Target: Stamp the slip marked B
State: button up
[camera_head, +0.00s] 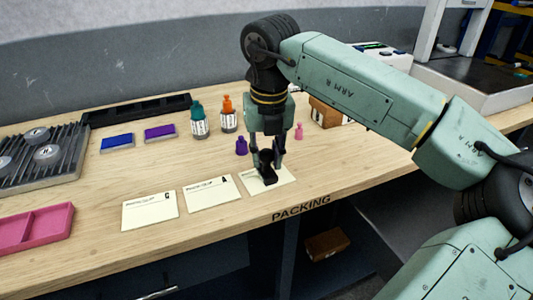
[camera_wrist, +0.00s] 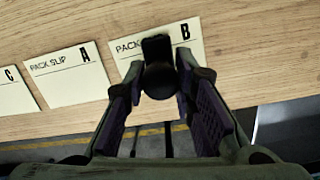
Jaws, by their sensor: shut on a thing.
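My gripper (camera_head: 267,150) is shut on a black stamp (camera_head: 267,172) and holds it over the slip marked B (camera_head: 286,178), the rightmost of the slips near the front edge of the bench. In the wrist view the stamp (camera_wrist: 158,70) stands between my gripper's fingers (camera_wrist: 158,84) and covers part of the B slip (camera_wrist: 195,49); its letter B stays visible. I cannot tell whether the stamp touches the paper, and no mark shows. Slip A (camera_head: 213,195) and slip C (camera_head: 150,211) lie to the left.
A blue pad (camera_head: 117,142) and a purple pad (camera_head: 160,132) lie further back. Green (camera_head: 199,121) and orange (camera_head: 229,114) bottles stand nearby. Small purple (camera_head: 241,146) and pink (camera_head: 298,131) objects flank my gripper. A pink tray (camera_head: 65,222) is at the left.

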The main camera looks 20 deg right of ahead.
jog(key=shift+r+p, duration=2.15)
jog(key=shift+r, duration=1.35)
